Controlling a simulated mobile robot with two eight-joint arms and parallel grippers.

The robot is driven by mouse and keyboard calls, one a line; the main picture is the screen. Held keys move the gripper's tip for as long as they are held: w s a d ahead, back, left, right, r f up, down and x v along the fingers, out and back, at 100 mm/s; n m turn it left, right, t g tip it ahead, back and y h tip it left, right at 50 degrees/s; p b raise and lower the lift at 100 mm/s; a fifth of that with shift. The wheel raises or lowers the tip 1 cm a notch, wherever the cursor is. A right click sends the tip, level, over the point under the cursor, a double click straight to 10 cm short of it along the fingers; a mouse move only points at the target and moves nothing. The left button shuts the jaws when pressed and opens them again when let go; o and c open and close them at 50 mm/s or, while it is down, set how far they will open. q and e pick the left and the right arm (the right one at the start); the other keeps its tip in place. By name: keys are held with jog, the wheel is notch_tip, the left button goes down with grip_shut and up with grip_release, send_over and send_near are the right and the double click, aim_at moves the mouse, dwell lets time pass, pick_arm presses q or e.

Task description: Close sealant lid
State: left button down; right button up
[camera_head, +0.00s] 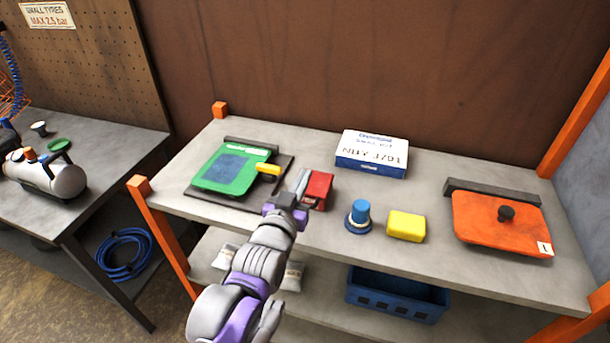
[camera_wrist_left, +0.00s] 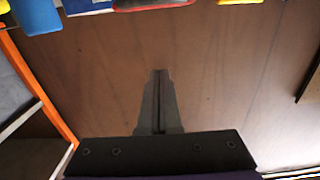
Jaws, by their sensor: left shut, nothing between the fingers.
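My left gripper (camera_head: 302,180) is shut and empty. Its fingertips are just left of a red block-like item (camera_head: 319,188); I cannot tell if they touch. In the left wrist view the shut fingers (camera_wrist_left: 159,75) point at the brown wall, with the red item (camera_wrist_left: 150,4) at the top edge. A green flat lid-like panel (camera_head: 226,172) with a yellow tab (camera_head: 268,169) lies on a dark base at the left of the bench. An orange lid (camera_head: 490,222) with a black knob lies at the right. No item is readably marked as sealant. My right gripper is not in view.
A white-and-blue box (camera_head: 372,152) stands at the back of the grey bench (camera_head: 330,230). A blue-capped item (camera_head: 359,216) and a yellow block (camera_head: 406,226) stand near the front. Orange posts (camera_head: 163,236) bound the bench. A blue crate (camera_head: 398,296) sits below.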

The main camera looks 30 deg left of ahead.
pick_arm(q)
jog(key=f+t+b, duration=0.1)
jog(key=f+b, duration=0.1)
jog(key=s+f+t+b, duration=0.1)
jog(key=f+t+b, duration=0.1)
jog(key=s+f+t+y+b, duration=0.1)
jog(key=f+b, duration=0.1)
jog(key=b, duration=0.1)
jog(key=shift+d+f, duration=0.2)
jog(key=shift+d, duration=0.1)
jog(key=shift+s+f+b, duration=0.2)
jog(key=shift+f+b, duration=0.5)
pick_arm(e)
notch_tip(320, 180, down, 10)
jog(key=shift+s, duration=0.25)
